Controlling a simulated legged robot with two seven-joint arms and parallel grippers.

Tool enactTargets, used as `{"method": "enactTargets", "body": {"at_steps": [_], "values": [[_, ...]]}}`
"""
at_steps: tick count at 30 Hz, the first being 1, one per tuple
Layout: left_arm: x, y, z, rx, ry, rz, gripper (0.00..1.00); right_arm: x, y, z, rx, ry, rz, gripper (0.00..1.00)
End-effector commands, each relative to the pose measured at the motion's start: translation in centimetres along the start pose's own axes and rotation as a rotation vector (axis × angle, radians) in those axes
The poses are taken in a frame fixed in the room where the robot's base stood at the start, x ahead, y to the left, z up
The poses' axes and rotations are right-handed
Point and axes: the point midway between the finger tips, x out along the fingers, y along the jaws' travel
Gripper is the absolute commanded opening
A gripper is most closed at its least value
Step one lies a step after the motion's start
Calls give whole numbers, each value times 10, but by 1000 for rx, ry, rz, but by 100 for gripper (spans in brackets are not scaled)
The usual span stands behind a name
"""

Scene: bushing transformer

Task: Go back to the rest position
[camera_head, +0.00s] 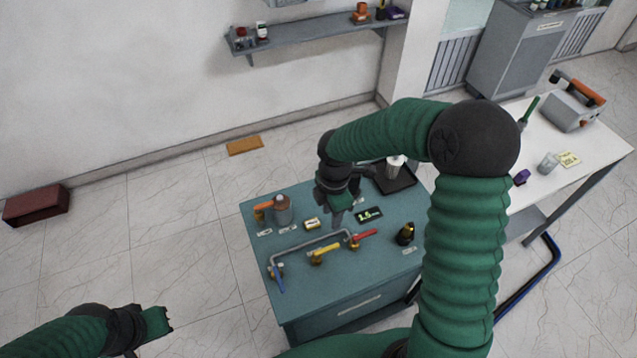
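My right arm, in a green ribbed sleeve, rises from the bottom right and bends over the teal cabinet. My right gripper (338,207) points down above the cabinet top, just behind the grey pipe; its fingertips are small and dark, so I cannot tell how far apart they are. My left gripper (160,322) is at the bottom left over the tiled floor, away from the cabinet. Its fingers are seen too poorly to tell their opening, and nothing shows held in it.
The teal cabinet (340,285) bears a grey pipe (310,243) with blue, yellow and red valve handles, a digital display (369,214) and a black tray (396,180). A white table (585,150) stands right. A red box (36,205) lies on the floor at left; the floor between is clear.

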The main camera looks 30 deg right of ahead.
Motion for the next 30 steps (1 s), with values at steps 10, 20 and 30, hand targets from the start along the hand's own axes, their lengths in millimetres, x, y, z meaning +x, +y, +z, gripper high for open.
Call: {"method": "enactTargets", "body": {"at_steps": [10, 20, 30], "values": [[49, 0, 12, 0, 0, 0, 0, 35, -45, -27, 493, -22, 60, 36], [95, 0, 23, 0, 0, 0, 0, 60, -110, -53, 1475, 177, 177, 36], [92, 0, 22, 0, 1, 0, 0, 57, -111, -53, 1512, 185, 175, 36]]}}
